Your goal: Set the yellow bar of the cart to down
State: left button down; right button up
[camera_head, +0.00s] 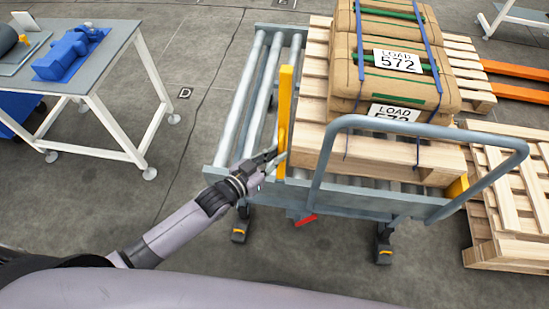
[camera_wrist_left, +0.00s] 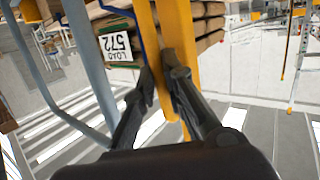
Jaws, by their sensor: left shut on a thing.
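The cart has a grey-blue frame with a looped handle (camera_head: 430,124) and a roller deck. Its yellow bar (camera_head: 285,105) stands upright at the cart's near left side, left of the loaded pallet. My left gripper (camera_head: 275,162) is shut on the lower part of the yellow bar. In the left wrist view the gripper (camera_wrist_left: 161,78) has its two dark fingers around the yellow bar (camera_wrist_left: 180,35). The exact contact is partly hidden by the fingers. My right gripper is not in view.
A wooden pallet (camera_head: 400,162) with strapped brown sacks (camera_head: 395,85) labelled LOAD 572 rests on the cart. A red lever (camera_head: 306,220) shows below the deck. A table (camera_head: 110,60) with a blue part stands left; another pallet (camera_head: 520,200) lies right. Floor between table and cart is clear.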

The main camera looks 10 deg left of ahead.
pick_arm(q)
jog(key=shift+w+r+n+g+y+p, duration=0.15)
jog(key=shift+w+n+g+p, duration=0.3)
jog(key=shift+w, duration=0.75)
jog(key=shift+w+n+g+y+p, duration=0.1)
jog(key=shift+w+n+g+y, duration=0.1)
jog(key=shift+w+g, duration=0.75)
jog(key=shift+w+r+n+g+y+p, duration=0.1)
jog(key=shift+w+n+g+y+p, duration=0.15)
jog(key=shift+w, duration=1.2)
jog(key=shift+w+f, duration=0.1)
jog(key=shift+w, duration=0.05)
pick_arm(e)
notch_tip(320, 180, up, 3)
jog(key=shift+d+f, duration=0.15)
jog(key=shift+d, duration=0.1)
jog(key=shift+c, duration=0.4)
